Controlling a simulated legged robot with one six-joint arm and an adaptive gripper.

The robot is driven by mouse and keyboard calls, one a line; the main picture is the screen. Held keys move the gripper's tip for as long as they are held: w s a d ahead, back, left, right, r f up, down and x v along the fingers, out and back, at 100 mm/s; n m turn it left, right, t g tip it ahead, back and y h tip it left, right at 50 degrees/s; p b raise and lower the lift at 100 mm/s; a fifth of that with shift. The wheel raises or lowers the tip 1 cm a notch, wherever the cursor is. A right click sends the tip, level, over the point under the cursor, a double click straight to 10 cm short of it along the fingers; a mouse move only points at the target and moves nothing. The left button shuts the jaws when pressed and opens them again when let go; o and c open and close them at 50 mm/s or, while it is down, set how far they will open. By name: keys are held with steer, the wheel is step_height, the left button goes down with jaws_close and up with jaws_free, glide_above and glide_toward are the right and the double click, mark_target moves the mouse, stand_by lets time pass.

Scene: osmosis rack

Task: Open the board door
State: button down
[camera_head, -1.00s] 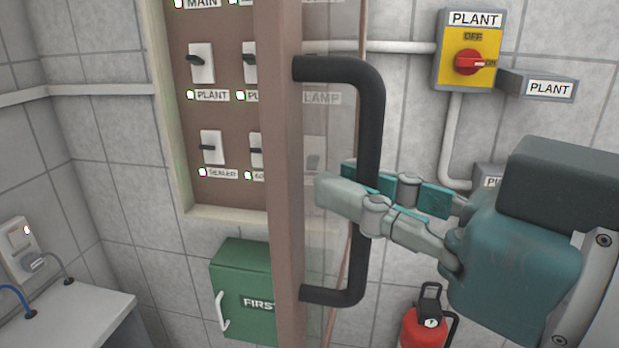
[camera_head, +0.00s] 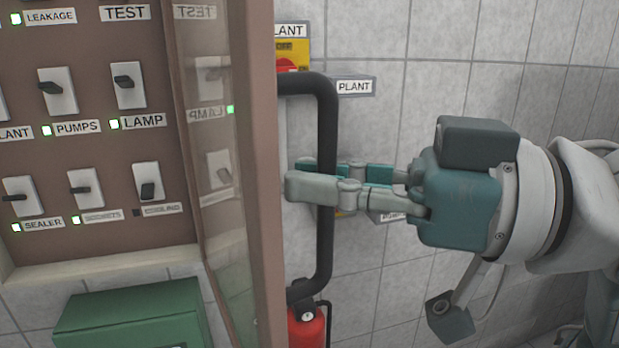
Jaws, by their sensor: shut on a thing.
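The board door (camera_head: 258,190) is a brown-framed door with a clear pane, standing open and seen nearly edge-on in the middle of the head view. Its black bar handle (camera_head: 327,120) is on the door's right side. My gripper (camera_head: 312,180) is shut on the handle's upright bar, with one finger on the near side and one behind it.
A yellow isolator (camera_head: 293,45) with a PLANT sign (camera_head: 354,87) is on the tiled wall behind the handle. A red extinguisher (camera_head: 306,328) is below it. A green box (camera_head: 130,318) is under the board.

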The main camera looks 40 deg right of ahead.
steer(key=shift+a, duration=0.15)
steer(key=c, duration=0.7)
jaws_free()
steer(key=shift+f, duration=0.1)
steer(key=shift+s+d, duration=0.1)
steer(key=shift+d, duration=0.1)
steer(key=v, duration=1.2)
steer(key=shift+a, duration=0.15)
